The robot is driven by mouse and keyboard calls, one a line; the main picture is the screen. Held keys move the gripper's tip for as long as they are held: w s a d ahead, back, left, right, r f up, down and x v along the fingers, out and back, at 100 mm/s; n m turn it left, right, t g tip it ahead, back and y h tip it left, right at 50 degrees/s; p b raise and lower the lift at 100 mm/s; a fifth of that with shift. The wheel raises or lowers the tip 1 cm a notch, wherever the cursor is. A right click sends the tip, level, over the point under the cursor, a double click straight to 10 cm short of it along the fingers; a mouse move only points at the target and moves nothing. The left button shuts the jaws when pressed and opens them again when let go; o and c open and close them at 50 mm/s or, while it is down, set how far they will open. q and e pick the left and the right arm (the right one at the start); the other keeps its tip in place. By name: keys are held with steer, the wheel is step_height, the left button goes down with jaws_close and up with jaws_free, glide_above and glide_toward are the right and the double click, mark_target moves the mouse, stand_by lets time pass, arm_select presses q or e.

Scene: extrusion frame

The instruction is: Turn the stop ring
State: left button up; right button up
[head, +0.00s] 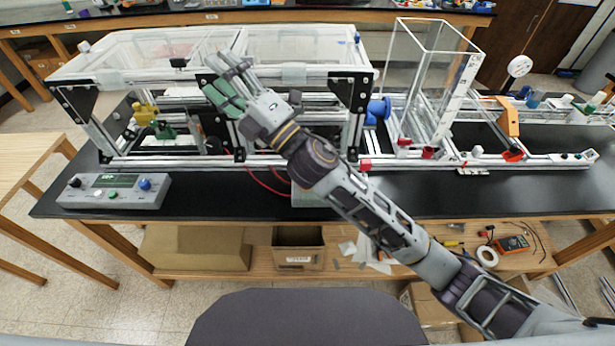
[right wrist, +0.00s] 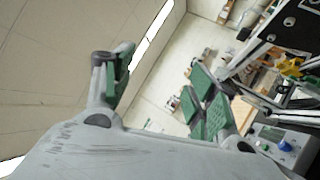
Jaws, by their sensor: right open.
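My right gripper (head: 227,82) reaches in from the lower right in the head view. It is in front of the upper rail of the extrusion frame (head: 320,72), over its left half. In the right wrist view the gripper (right wrist: 160,88) has its green-padded fingers spread wide, with nothing between them. I cannot single out the stop ring in either view; the hand and arm hide part of the frame's middle. My left gripper is not in view.
A grey control box (head: 112,191) with knobs stands on the black bench at left; its blue knob also shows in the right wrist view (right wrist: 285,145). A clear upright enclosure (head: 428,85), an orange bracket (head: 508,117) and a white disc (head: 519,66) stand right. The bench's front strip is mostly clear.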

steer(key=s+a+f+n+g+y, duration=0.1)
steer(key=s+a+f+n+g, duration=0.1)
steer(key=s+a+n+g, duration=1)
steer(key=w+d+f+n+g+h, duration=0.1)
steer(key=d+f+n+g+h, duration=0.2)
steer(key=f+n+h, duration=0.35)
steer(key=w+d+f+n+g+h, duration=0.2)
steer(key=d+f+n+h, duration=0.2)
steer(key=f+n, duration=0.45)
steer(key=w+d+f+t+h, duration=0.1)
steer(key=w+d+h, duration=0.4)
steer(key=d, duration=0.5)
steer(key=w+d+f+t+h, duration=0.1)
steer(key=w+d+t+h, duration=0.2)
steer(key=w+d, duration=0.6)
steer(key=d+h, duration=0.1)
steer(key=h, duration=0.1)
steer(key=shift+d+f+h, duration=0.2)
steer(key=shift+f+h, duration=0.15)
steer(key=shift+f, duration=0.05)
steer(key=shift+f, duration=0.15)
steer(key=shift+f+p, duration=1.5)
steer(key=shift+f, duration=5.3)
